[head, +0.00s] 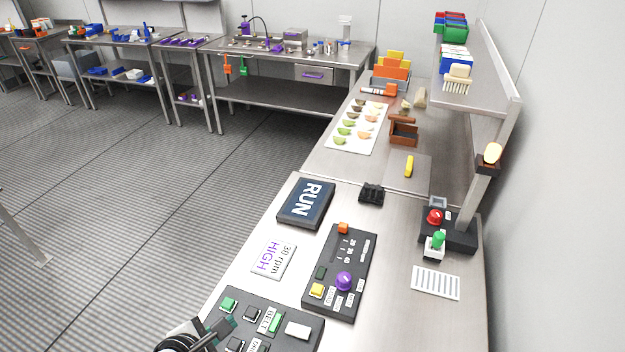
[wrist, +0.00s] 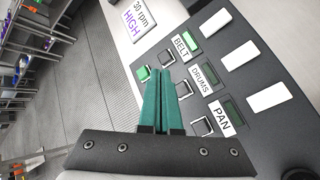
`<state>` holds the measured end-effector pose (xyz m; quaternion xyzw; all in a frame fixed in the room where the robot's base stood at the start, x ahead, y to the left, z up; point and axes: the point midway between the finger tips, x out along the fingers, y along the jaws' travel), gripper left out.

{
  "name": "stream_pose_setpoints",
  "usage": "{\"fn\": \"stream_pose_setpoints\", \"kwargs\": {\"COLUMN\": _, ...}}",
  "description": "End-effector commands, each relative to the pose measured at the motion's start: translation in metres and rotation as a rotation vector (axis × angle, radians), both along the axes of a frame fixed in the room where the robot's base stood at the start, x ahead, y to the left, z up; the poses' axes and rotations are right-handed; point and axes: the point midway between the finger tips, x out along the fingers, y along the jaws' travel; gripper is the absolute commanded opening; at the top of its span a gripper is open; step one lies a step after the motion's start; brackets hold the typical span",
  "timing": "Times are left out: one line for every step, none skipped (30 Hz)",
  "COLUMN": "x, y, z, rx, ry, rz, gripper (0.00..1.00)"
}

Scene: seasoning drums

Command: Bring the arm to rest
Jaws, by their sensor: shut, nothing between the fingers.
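My gripper (head: 218,328) is at the bottom edge of the head view, beside the near black control panel (head: 260,305). In the wrist view its two green fingers (wrist: 161,78) are together with nothing between them. They reach over the left edge of this panel, near a green button (wrist: 143,73) and several dark buttons. Whether they touch the panel is unclear. The panel carries labels BELT (wrist: 182,49), DRUMS and PAN. The window beside BELT is brighter green than the other two. Most of my arm is out of view.
A second panel with a purple knob (head: 344,281), a RUN display (head: 306,203) and a 30 rpm HIGH card (head: 274,258) lie beyond. A stand with red and green buttons (head: 438,240) is at right. Open floor (head: 150,220) lies left of the bench.

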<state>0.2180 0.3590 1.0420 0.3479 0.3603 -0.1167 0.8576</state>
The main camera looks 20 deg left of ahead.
Motion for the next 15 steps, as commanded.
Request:
{"fn": "stream_pose_setpoints", "kwargs": {"x": 0.012, "y": -0.015, "z": 0.008, "rx": 0.022, "ry": 0.007, "rz": -0.078, "gripper": 0.0}}
{"fn": "stream_pose_setpoints", "kwargs": {"x": 0.023, "y": -0.03, "z": 0.014, "rx": 0.043, "ry": 0.016, "rz": -0.155, "gripper": 0.0}}
{"fn": "stream_pose_setpoints", "kwargs": {"x": 0.038, "y": -0.058, "z": 0.026, "rx": 0.082, "ry": 0.028, "rz": -0.292, "gripper": 0.0}}
{"fn": "stream_pose_setpoints", "kwargs": {"x": 0.05, "y": -0.085, "z": 0.035, "rx": 0.116, "ry": 0.042, "rz": -0.417, "gripper": 0.0}}
{"fn": "stream_pose_setpoints", "kwargs": {"x": 0.058, "y": -0.115, "z": 0.044, "rx": 0.157, "ry": 0.056, "rz": -0.561, "gripper": 0.0}}
{"fn": "stream_pose_setpoints", "kwargs": {"x": 0.064, "y": -0.157, "z": 0.056, "rx": 0.217, "ry": 0.076, "rz": -0.763, "gripper": 0.0}}
{"fn": "stream_pose_setpoints", "kwargs": {"x": 0.064, "y": -0.189, "z": 0.064, "rx": 0.265, "ry": 0.093, "rz": -0.92, "gripper": 0.0}}
{"fn": "stream_pose_setpoints", "kwargs": {"x": 0.06, "y": -0.221, "z": 0.071, "rx": 0.317, "ry": 0.11, "rz": -1.088, "gripper": 0.0}}
{"fn": "stream_pose_setpoints", "kwargs": {"x": 0.047, "y": -0.261, "z": 0.079, "rx": 0.396, "ry": 0.137, "rz": -1.324, "gripper": 0.0}}
{"fn": "stream_pose_setpoints", "kwargs": {"x": 0.031, "y": -0.288, "z": 0.084, "rx": 0.464, "ry": 0.159, "rz": -1.513, "gripper": 0.0}}
{"fn": "stream_pose_setpoints", "kwargs": {"x": 0.012, "y": -0.311, "z": 0.089, "rx": 0.54, "ry": 0.185, "rz": -1.707, "gripper": 0.0}}
{"fn": "stream_pose_setpoints", "kwargs": {"x": -0.014, "y": -0.33, "z": 0.093, "rx": 0.642, "ry": 0.222, "rz": -1.942, "gripper": 0.0}}
{"fn": "stream_pose_setpoints", "kwargs": {"x": -0.031, "y": -0.338, "z": 0.095, "rx": 0.715, "ry": 0.251, "rz": -2.096, "gripper": 0.0}}
{"fn": "stream_pose_setpoints", "kwargs": {"x": -0.047, "y": -0.341, "z": 0.097, "rx": 0.787, "ry": 0.281, "rz": -2.234, "gripper": 0.0}}
{"fn": "stream_pose_setpoints", "kwargs": {"x": -0.063, "y": -0.341, "z": 0.099, "rx": 0.877, "ry": 0.318, "rz": -2.385, "gripper": 0.0}}
